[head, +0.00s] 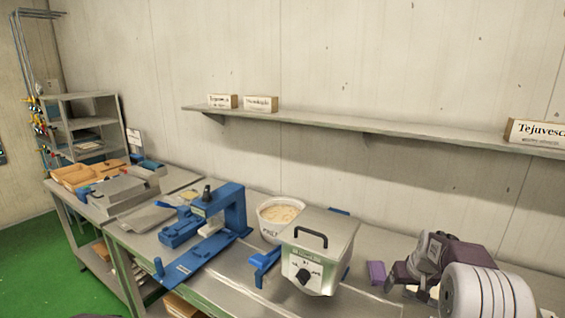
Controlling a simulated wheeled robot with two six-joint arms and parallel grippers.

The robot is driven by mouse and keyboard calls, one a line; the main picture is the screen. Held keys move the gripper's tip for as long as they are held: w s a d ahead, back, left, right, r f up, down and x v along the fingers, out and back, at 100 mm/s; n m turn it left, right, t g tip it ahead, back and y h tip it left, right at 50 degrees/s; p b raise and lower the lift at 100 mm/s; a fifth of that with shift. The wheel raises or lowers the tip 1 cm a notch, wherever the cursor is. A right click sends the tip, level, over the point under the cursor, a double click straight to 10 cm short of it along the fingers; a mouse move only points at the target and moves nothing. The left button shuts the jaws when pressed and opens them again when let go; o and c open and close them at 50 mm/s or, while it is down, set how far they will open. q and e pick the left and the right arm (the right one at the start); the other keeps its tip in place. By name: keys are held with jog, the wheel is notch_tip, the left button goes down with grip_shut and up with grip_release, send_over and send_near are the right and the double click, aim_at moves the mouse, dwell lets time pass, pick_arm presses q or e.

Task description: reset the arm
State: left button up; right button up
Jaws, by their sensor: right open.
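The nougat kettle (318,252), a boxy metal appliance with a black lid handle and a black front dial, stands on the metal table at the centre right. Its lid looks closed. My right gripper (398,274) is at the lower right, open, to the right of the kettle and apart from it. Nothing shows between its fingers. My dark wrist and thick white arm link come in from the right edge and hide part of the table. My left gripper is not clearly in view.
A white tub (268,222) of pale contents stands behind the kettle. A blue press (232,210) is to its left, with a metal box (122,192) and orange trays (75,175) farther left. A wall shelf (370,126) with small signs runs above the table.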

jog(key=s+a+r+n+y, duration=0.1)
jog(key=s+a+r, duration=0.15)
jog(key=a, duration=0.45)
jog(key=s+a+r+n, duration=0.1)
jog(key=s+a+n, duration=0.15)
jog(key=a, duration=0.45)
jog(key=s+a+f+m+g, duration=0.1)
jog(key=s+f, duration=0.3)
jog(key=s, duration=0.6)
jog(key=s+a+f+m+g, duration=0.1)
jog(key=s+a+f+g, duration=0.1)
jog(key=s, duration=0.9)
notch_tip(320, 180, down, 2)
jog(key=shift+s+a+f, duration=0.15)
jog(key=shift+s+a, duration=0.05)
jog(key=shift+a, duration=0.45)
